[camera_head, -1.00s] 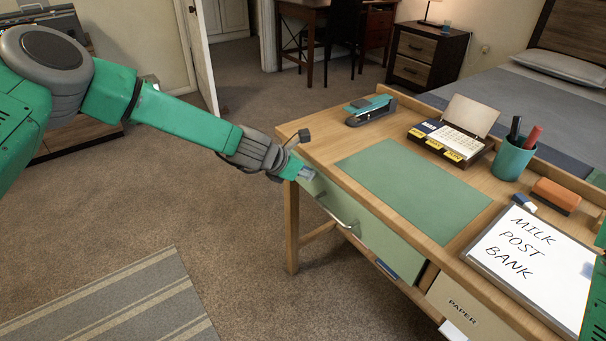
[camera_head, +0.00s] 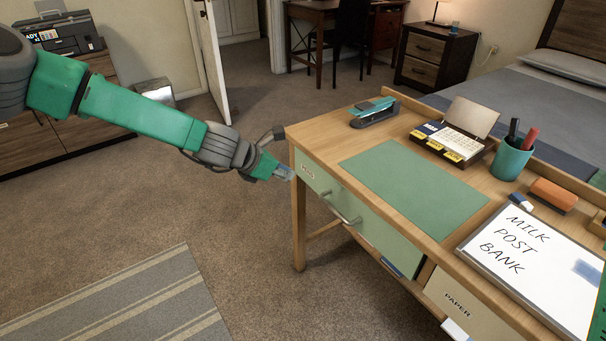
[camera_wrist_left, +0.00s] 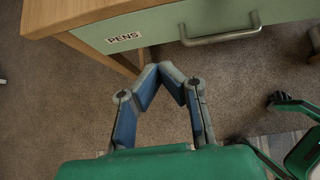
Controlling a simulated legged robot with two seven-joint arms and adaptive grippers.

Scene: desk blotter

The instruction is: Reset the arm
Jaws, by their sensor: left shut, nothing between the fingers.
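My left gripper (camera_head: 285,173) is shut and empty, just left of the desk's near left corner, in front of the pale green drawer (camera_head: 375,236) labelled PENS. In the left wrist view its fingertips (camera_wrist_left: 168,70) meet below the drawer front (camera_wrist_left: 165,30), apart from the metal handle (camera_wrist_left: 222,36). The handle (camera_head: 342,212) also shows in the head view, with no finger on it. The PENS drawer looks closed. A green part of my right arm shows at the right edge of the head view, but its gripper is out of the picture.
The wooden desk (camera_head: 318,130) bears a green blotter (camera_head: 415,188), stapler (camera_head: 374,112), calendar (camera_head: 452,140), pen cup (camera_head: 512,160), orange-brown block (camera_head: 553,196) and whiteboard (camera_head: 530,262). A PAPER drawer (camera_head: 470,310) is at lower right. Carpet left of the desk is open, with a striped rug (camera_head: 125,305).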

